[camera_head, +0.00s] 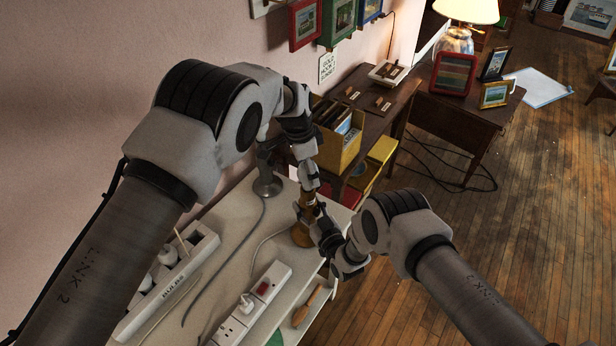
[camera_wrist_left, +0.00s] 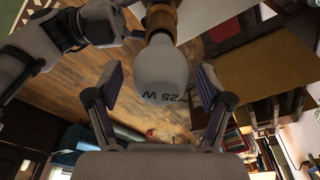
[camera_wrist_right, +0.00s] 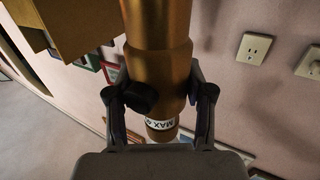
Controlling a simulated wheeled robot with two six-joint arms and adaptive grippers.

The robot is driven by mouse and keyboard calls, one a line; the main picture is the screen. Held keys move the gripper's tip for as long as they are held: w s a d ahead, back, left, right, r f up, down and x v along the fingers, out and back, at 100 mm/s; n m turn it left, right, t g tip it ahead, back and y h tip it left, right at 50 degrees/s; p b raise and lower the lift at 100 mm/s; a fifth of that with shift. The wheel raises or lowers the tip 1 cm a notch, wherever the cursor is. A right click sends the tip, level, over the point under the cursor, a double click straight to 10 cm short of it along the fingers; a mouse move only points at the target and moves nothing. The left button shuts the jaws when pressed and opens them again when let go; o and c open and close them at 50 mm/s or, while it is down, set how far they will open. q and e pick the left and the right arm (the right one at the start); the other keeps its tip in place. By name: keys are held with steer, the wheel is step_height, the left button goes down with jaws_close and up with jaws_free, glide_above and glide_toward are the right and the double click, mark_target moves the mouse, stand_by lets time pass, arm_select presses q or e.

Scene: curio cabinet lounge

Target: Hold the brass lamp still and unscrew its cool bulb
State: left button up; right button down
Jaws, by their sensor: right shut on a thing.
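The brass lamp (camera_head: 301,236) stands upright at the right edge of the pale table. My right gripper (camera_head: 311,212) is shut on its stem; in the right wrist view the brass stem (camera_wrist_right: 158,25) lies between the fingers (camera_wrist_right: 161,98), with a partly hidden "MAX" label beyond. The grey-white bulb marked 25 W (camera_wrist_left: 162,72) sits in the brass socket (camera_wrist_left: 162,18) in the left wrist view. My left gripper (camera_wrist_left: 152,95) is open, one finger on each side of the bulb, with gaps showing. In the head view my left gripper (camera_head: 309,178) is over the lamp top and hides most of the bulb.
A grey lamp (camera_head: 267,183) stands behind on the pale table (camera_head: 228,262). Power strips (camera_head: 252,304) and cords lie on it. A yellow file box (camera_head: 339,147) stands close behind the grippers. Wooden floor is open to the right.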

arm_select(q)
steer(key=m+g, duration=0.1)
steer(key=m, duration=0.4)
steer(key=shift+r+m, duration=0.1)
steer(key=shift+m, duration=0.3)
steer(key=m, duration=0.5)
steer(key=shift+g, duration=0.3)
steer(key=m, duration=0.4)
steer(key=shift+m+g+y, duration=0.3)
steer(key=shift+m+y, duration=0.1)
steer(key=m+y, duration=0.1)
steer(key=m, duration=0.5)
steer(key=shift+m, duration=0.4)
